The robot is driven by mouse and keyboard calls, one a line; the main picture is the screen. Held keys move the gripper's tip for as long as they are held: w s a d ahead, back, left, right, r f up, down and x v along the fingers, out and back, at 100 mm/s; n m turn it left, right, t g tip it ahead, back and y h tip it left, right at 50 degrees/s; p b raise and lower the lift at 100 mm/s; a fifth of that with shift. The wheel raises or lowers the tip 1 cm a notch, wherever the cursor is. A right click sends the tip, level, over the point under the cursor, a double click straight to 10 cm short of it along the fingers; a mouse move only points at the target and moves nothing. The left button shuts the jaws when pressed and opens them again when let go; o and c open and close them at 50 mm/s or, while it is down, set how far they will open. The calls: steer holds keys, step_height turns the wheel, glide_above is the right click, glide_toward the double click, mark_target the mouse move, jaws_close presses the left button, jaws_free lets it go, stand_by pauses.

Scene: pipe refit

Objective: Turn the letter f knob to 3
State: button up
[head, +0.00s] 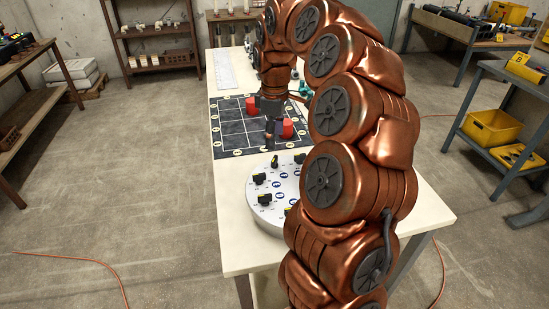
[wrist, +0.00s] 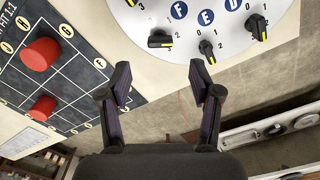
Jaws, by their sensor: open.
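A round white dial panel (head: 271,192) with several black knobs lies on the table in the head view. Part of my arm covers its right side. In the wrist view the panel (wrist: 180,27) shows blue letters F, E and D, with three black knobs near its edge. The knob nearest the letter F (wrist: 160,40) has a yellow mark and small numbers around it; its exact setting is hard to read. My gripper (wrist: 160,78) is open and empty, with its fingers short of the knobs. In the head view my gripper (head: 270,138) hangs over the board beyond the panel.
A dark grid board (head: 228,129) with red cylinders (head: 288,128) lies beyond the panel; two cylinders show in the wrist view (wrist: 41,54). The floor left of the table is mostly clear.

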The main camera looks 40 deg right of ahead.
mark_target(275, 158)
steer(key=shift+f+p, duration=0.55)
steer(key=shift+f, duration=3.3)
steer(key=c, duration=1.1)
